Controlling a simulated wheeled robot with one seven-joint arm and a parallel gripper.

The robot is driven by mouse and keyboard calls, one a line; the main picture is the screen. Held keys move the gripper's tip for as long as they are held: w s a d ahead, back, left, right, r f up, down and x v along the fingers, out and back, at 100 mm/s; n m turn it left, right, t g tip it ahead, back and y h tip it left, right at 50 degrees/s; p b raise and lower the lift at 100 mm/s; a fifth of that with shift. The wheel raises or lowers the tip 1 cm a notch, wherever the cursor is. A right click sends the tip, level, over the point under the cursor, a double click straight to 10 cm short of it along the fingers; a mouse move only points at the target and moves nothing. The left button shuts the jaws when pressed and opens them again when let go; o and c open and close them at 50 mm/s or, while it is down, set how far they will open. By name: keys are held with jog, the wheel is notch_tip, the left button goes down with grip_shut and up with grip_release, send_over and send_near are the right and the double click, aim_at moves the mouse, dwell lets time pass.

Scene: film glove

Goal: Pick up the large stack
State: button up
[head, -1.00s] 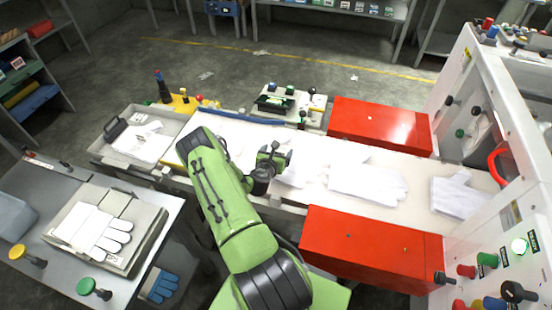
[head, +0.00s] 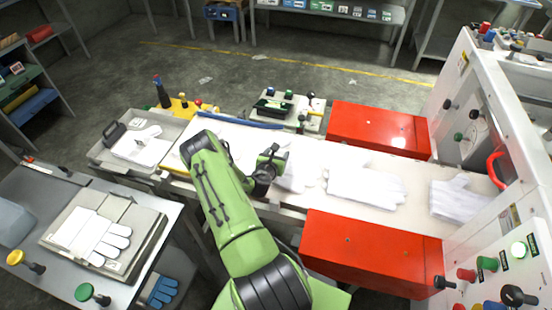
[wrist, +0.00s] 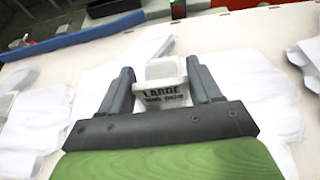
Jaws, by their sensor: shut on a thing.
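My gripper (wrist: 160,74) is over the white conveyor, its two grey fingers on either side of a pale block (wrist: 164,90) marked "LARGE". The fingers are shut on this block. White gloves of the large stack (wrist: 228,112) spread out beneath and around it. In the head view my gripper (head: 272,162) is above the white gloves (head: 296,178), partly hiding them. I cannot tell whether the stack is clear of the belt.
More white gloves (head: 366,186) lie to the right, with another white pile (head: 458,200) by the machine. Red boxes (head: 380,128) (head: 372,255) flank the belt. A grey tray (head: 108,150) with gloves is at left. A blue bar (wrist: 70,40) runs along the far edge.

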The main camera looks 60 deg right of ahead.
notch_tip(320, 180, up, 28)
jog(key=p, duration=0.8)
jog(key=shift+w+f, duration=0.1)
jog(key=w+a+f+n+t+y, duration=0.2)
jog(key=w+a+f+n+t, duration=0.2)
jog(key=w+a, duration=0.55)
jog(key=w+a+f+n+t+y, duration=0.2)
jog(key=w+a+f+n+t, duration=0.2)
jog(key=w+a, duration=0.5)
jog(key=a+f+n+t+y, duration=0.1)
jog(key=a+n+y, duration=0.3)
jog(key=a, duration=1.1)
jog(key=w+a+f+n+t+y, duration=0.1)
jog(key=a+n+y, duration=0.3)
jog(key=a, duration=1.1)
jog(key=shift+w+f+t+y, duration=0.25)
jog(key=shift+f+t+y, duration=0.4)
jog(key=shift+t, duration=0.15)
jog(key=shift+d, duration=0.1)
